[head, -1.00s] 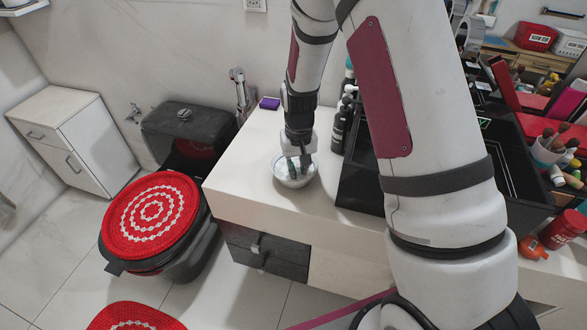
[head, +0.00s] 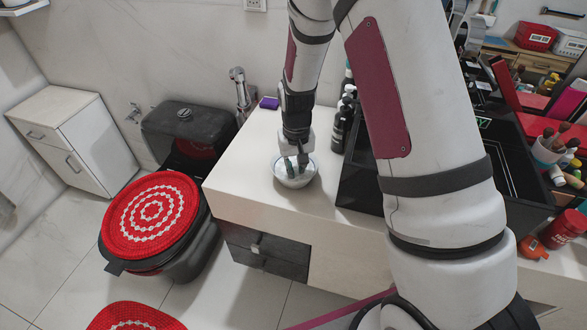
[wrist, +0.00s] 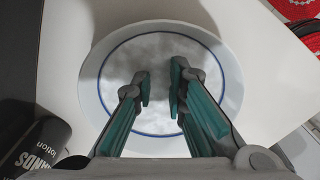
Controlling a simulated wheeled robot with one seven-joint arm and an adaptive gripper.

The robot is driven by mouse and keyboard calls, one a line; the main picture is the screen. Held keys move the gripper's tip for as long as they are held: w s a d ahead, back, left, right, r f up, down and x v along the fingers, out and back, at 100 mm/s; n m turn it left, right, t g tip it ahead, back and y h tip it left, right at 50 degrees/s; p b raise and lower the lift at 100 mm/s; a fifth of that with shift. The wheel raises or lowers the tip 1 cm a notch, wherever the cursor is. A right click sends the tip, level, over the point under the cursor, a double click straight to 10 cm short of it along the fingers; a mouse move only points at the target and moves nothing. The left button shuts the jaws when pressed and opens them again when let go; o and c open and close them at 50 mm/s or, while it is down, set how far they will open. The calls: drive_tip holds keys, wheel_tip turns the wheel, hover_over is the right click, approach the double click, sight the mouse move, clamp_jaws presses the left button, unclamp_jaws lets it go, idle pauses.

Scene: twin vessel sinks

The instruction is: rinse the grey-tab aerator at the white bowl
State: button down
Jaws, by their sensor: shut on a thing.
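The white bowl (head: 279,178) stands on the pale counter near its front left part. In the wrist view the white bowl (wrist: 92,95) is round, with a thin blue ring and a cloudy whitish inside. My gripper (head: 296,168) points down into it, its fingers inside the rim as seen from the head. In the wrist view my gripper (wrist: 160,90) has its teal-padded fingertips a small gap apart over the bowl's middle. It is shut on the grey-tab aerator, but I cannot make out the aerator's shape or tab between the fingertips.
A dark bottle (wrist: 35,140) labelled lotion stands close at the wrist view's lower left. Dark bottles (head: 341,125) and a black basin (head: 360,185) are right of the bowl. A purple block (head: 269,103) lies behind, near the faucet (head: 240,90). The counter (head: 235,170) is bare left of the bowl.

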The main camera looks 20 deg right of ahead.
drive_tip(key=shift+s+d, duration=0.1)
drive_tip(key=shift+s+d, duration=0.25)
drive_tip(key=shift+d, duration=0.1)
wheel_tip(320, 180, up, 8)
drive_tip(key=p, duration=0.4)
drive_tip(key=shift+f, duration=0.15)
idle(1.2)
